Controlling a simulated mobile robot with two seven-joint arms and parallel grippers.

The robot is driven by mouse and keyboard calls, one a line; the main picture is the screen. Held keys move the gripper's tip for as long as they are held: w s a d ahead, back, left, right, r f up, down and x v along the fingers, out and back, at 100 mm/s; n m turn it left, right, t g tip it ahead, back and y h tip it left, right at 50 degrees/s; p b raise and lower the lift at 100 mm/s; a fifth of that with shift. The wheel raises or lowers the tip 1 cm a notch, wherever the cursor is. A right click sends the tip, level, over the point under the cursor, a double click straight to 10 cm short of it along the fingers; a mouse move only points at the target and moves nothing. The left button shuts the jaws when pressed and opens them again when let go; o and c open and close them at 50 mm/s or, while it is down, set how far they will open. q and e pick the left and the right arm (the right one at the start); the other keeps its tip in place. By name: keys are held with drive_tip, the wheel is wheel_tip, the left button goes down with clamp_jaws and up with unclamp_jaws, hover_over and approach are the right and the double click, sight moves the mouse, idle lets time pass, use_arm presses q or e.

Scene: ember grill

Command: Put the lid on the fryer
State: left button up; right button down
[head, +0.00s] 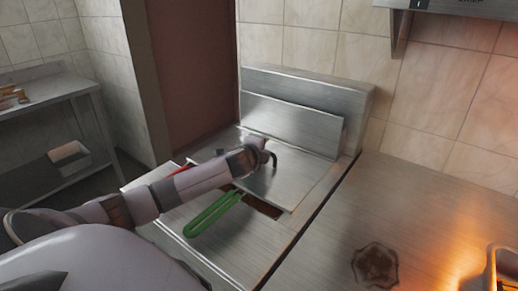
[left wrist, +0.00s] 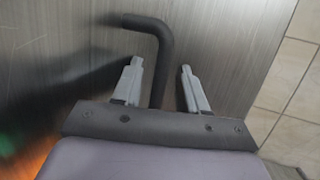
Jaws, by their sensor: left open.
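The fryer (head: 262,245) is a steel unit against the tiled wall. Its lid (head: 300,185), a flat steel sheet, lies over the fryer top, and a dark strip of opening shows at its front edge. I cannot tell whether it is fully seated. A black bent handle (left wrist: 158,45) stands on the lid. My left gripper (head: 264,150) is at this handle. In the left wrist view the gripper (left wrist: 158,80) is open, with the handle between its two fingers and no clear grip. My right gripper is not in view.
A green basket handle (head: 212,213) sticks out at the front of the fryer, and a red one (head: 181,169) is partly hidden behind my arm. A steel counter (head: 400,215) adjoins on the right. A steel shelf table (head: 50,85) stands at the left.

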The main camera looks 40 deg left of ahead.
use_arm(q)
drive_tip(key=shift+v, duration=3.5)
